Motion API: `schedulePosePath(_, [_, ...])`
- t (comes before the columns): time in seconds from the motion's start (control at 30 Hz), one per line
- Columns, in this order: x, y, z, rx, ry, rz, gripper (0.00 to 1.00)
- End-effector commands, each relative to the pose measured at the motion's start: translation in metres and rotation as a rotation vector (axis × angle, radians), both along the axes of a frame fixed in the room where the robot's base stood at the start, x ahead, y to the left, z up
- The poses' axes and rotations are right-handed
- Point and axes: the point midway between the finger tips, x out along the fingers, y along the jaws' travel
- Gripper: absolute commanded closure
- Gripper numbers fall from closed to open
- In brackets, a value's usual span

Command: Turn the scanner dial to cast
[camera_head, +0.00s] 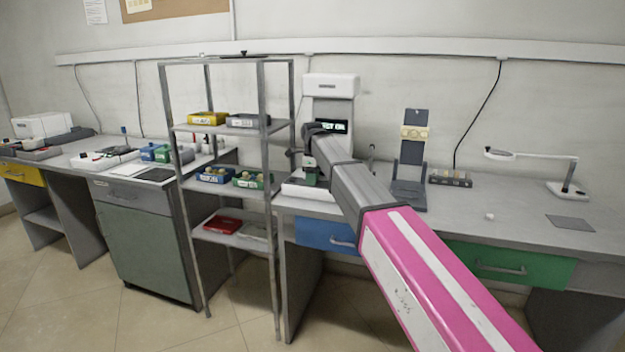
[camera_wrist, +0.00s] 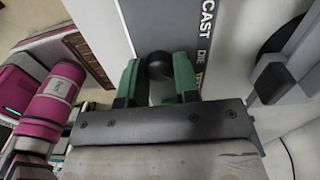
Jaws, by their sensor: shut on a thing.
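The scanner (camera_head: 330,87) is a tall white machine with a dark screen on the back bench, partly hidden by my arm. In the wrist view its dark panel (camera_wrist: 181,22) bears the word CAST at the top, DIE below it and a partly cut-off word below that. The dial (camera_wrist: 159,66) is a small dark round knob left of these words. My gripper (camera_wrist: 158,76) has its green fingers on either side of the dial and is shut on it. The dial's pointer mark does not show, so its setting cannot be told.
A metal shelf rack (camera_head: 268,130) with small bins stands close left of the scanner. A dark stand (camera_head: 409,165) with a beige piece and a magnifier lamp (camera_head: 568,185) are to the right. The bench (camera_head: 460,212) between them is mostly clear.

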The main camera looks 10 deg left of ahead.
Motion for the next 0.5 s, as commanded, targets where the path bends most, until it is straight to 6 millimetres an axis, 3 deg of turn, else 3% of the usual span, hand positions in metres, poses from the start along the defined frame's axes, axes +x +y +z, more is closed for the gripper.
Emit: schedulePosePath(0.5, [0.0001,0.0000,0.0005,0.000,0.000,0.419,0.95])
